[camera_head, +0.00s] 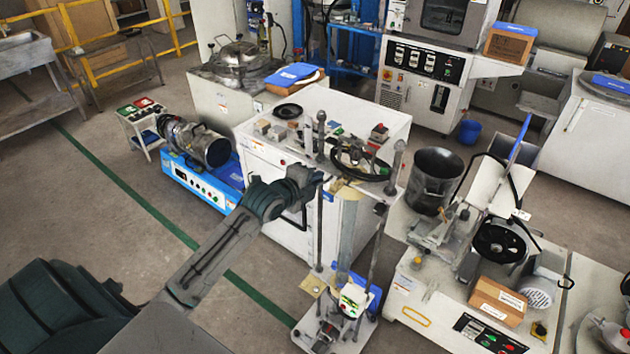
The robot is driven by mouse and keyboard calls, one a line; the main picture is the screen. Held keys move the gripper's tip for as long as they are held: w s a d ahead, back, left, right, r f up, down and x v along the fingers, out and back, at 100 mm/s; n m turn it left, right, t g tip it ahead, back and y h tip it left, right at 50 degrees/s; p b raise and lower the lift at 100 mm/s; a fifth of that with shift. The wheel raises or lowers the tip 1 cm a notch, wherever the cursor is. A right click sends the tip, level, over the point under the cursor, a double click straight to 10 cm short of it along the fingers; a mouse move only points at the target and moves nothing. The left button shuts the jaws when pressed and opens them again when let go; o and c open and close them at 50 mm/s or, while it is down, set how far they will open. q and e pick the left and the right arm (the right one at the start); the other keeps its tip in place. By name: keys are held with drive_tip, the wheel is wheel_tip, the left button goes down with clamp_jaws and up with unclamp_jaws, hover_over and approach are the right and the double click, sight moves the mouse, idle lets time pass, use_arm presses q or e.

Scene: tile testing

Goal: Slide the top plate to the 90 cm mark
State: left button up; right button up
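A drop-test stand has two upright rods (376,245) and a clear tube (346,240) above a white base plate (337,329). No height marks are readable. My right gripper is not in view.
A white cabinet (262,160) stands close behind the stand with small blocks on top. A blue-based motor machine (201,180) is to the left. A bench with a cardboard box (497,302) and a black bucket (436,180) is to the right. The floor at the left is clear.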

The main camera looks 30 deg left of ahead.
use_arm(q)
drive_tip(key=o, duration=0.4)
drive_tip(key=shift+f, duration=0.1)
drive_tip(key=p+v, duration=0.4)
drive_tip(key=v, duration=0.3)
drive_tip(key=shift+p, duration=0.3)
